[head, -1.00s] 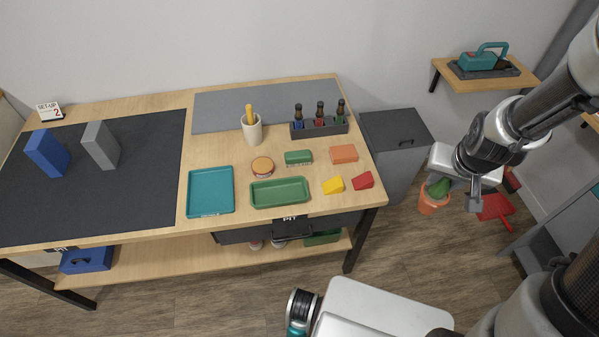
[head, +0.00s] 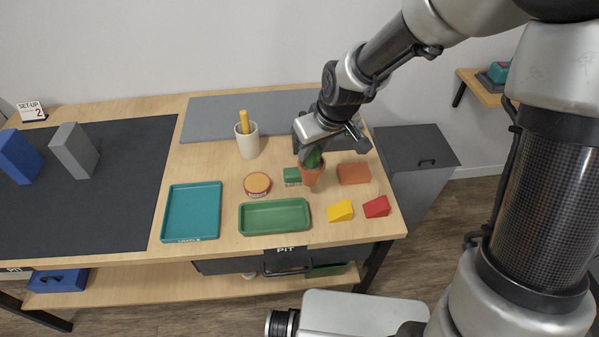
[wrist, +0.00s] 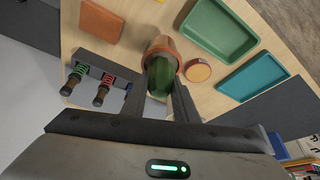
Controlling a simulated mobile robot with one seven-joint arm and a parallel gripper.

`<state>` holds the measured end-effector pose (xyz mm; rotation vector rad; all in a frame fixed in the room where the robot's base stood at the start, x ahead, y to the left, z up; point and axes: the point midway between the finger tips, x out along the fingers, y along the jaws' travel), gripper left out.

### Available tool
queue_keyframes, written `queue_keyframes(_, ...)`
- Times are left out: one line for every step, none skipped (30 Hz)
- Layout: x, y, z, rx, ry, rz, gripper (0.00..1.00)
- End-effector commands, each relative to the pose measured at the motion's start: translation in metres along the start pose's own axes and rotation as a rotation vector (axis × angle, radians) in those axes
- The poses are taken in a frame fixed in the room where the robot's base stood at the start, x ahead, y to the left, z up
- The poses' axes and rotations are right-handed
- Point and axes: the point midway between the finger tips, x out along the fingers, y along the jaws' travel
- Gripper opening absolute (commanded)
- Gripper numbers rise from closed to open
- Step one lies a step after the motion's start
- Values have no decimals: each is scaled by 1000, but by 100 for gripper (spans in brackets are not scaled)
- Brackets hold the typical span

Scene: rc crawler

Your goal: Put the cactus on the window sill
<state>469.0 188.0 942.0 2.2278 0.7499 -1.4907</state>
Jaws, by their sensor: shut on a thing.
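The cactus (head: 314,157) is green and stands in an orange terracotta pot (head: 311,176). My gripper (head: 322,148) is shut on the cactus, over the right part of the workbench, with the pot below the fingers. In the wrist view the cactus (wrist: 161,78) lies between the two fingers and its pot (wrist: 160,45) points away from the palm. The pot covers part of the green block in the head view; I cannot tell its exact height above the bench. No window sill can be made out in these views.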

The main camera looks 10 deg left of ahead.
Motion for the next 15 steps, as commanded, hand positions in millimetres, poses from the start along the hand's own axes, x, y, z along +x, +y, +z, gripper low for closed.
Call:
queue_keyframes(11,0,5,1,-2,-2,0)
queue_keyframes(16,0,7,1,-2,-1,0)
queue_keyframes(20,0,9,0,-1,0,0)
queue_keyframes(23,0,10,0,-1,0,0)
queue_keyframes(25,0,10,0,-1,0,0)
queue_keyframes(27,0,11,0,0,0,0)
queue_keyframes(28,0,12,0,1,1,0)
queue_keyframes(30,0,12,1,1,1,0)
queue_keyframes(34,1,14,2,0,1,0)
queue_keyframes(37,1,16,2,-1,1,0)
queue_keyframes(41,0,18,3,-1,0,0)
queue_keyframes(47,0,20,3,-1,0,0)
queue_keyframes(51,0,22,2,-1,0,0)
queue_keyframes(56,0,23,2,-1,0,0)
queue_keyframes(60,0,25,3,0,0,0)
